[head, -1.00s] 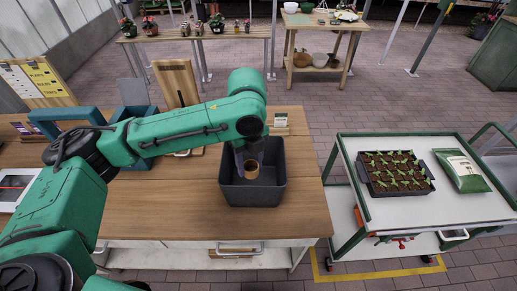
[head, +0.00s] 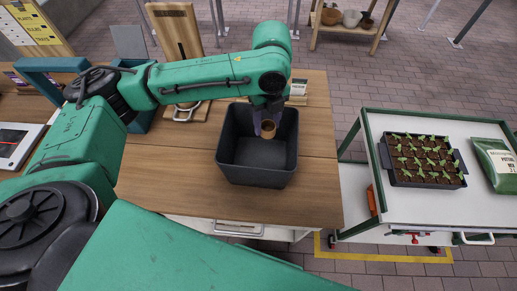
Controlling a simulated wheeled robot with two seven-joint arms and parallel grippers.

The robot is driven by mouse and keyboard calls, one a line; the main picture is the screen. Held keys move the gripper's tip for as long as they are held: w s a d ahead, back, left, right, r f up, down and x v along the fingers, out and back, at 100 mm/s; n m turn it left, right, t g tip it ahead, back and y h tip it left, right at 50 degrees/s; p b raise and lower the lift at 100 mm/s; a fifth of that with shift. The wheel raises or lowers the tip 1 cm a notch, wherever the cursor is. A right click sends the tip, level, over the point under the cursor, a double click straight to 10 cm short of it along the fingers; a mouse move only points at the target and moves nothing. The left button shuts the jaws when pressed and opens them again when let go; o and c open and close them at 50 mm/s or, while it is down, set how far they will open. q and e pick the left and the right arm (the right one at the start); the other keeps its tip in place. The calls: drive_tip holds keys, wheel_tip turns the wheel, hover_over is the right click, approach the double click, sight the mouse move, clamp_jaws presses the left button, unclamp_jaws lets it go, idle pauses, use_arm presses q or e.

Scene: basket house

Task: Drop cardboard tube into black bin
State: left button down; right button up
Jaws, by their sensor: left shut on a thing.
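The black bin (head: 256,176) stands upright on the wooden table, its open top facing up. My left gripper (head: 267,125) reaches in from the left, pointing down over the back right part of the bin. It is shut on the cardboard tube (head: 269,133), a short brown ring-like piece with its open end showing. The tube appears within the bin's opening, near the back wall; its exact height is hard to tell. My right gripper is not in view.
The wooden table (head: 150,185) is clear left of the bin. A teal open box (head: 140,122) and a wooden board (head: 176,35) stand behind left. A white cart (head: 420,207) with a seedling tray (head: 425,179) and a green bag (head: 495,160) is at right.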

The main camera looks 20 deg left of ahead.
use_arm(q)
drive_tip(key=shift+r, duration=0.15)
drive_tip(key=c, duration=0.8)
unclamp_jaws()
drive_tip(key=shift+s+r, duration=0.1)
drive_tip(key=shift+s, duration=0.2)
drive_tip(key=o, duration=0.6)
drive_tip(key=shift+s, duration=0.15)
drive_tip(key=shift+c, duration=0.2)
drive_tip(key=shift+w, duration=0.2)
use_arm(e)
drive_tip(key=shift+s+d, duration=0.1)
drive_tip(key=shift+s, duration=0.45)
use_arm(q)
drive_tip(key=shift+r, duration=0.45)
wheel_tip(320, 180, up, 14)
drive_tip(key=shift+f+b, duration=0.15)
drive_tip(key=shift+b, duration=0.3)
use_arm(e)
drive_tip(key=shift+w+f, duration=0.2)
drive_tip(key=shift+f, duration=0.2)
